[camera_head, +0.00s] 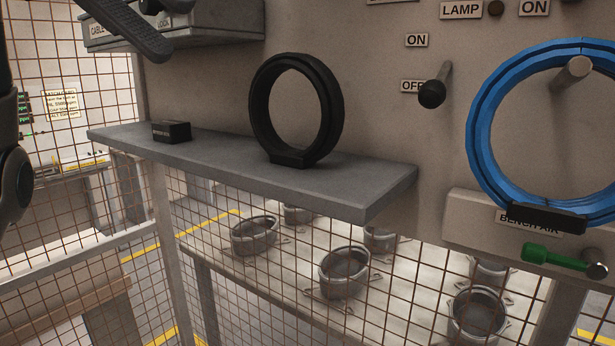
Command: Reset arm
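A dark part of my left arm (13,180) shows at the left edge of the head view. It hangs beside the mesh, apart from the shelf, and no fingertips can be made out on it. I cannot tell whether the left gripper is open or shut. My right arm and gripper are not in view. A black ring (257,108) stands upright on the grey shelf (350,185), with no gripper near it. A small black block (171,132) lies on the shelf to its left.
A blue coiled hose (480,135) hangs on a peg above the BENCH AIR label, with a green-handled valve (548,255) below. A black-knobbed lever (432,94) is by OFF. A dark handle (125,28) crosses a grey box (215,30). Wire mesh fronts several metal pots.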

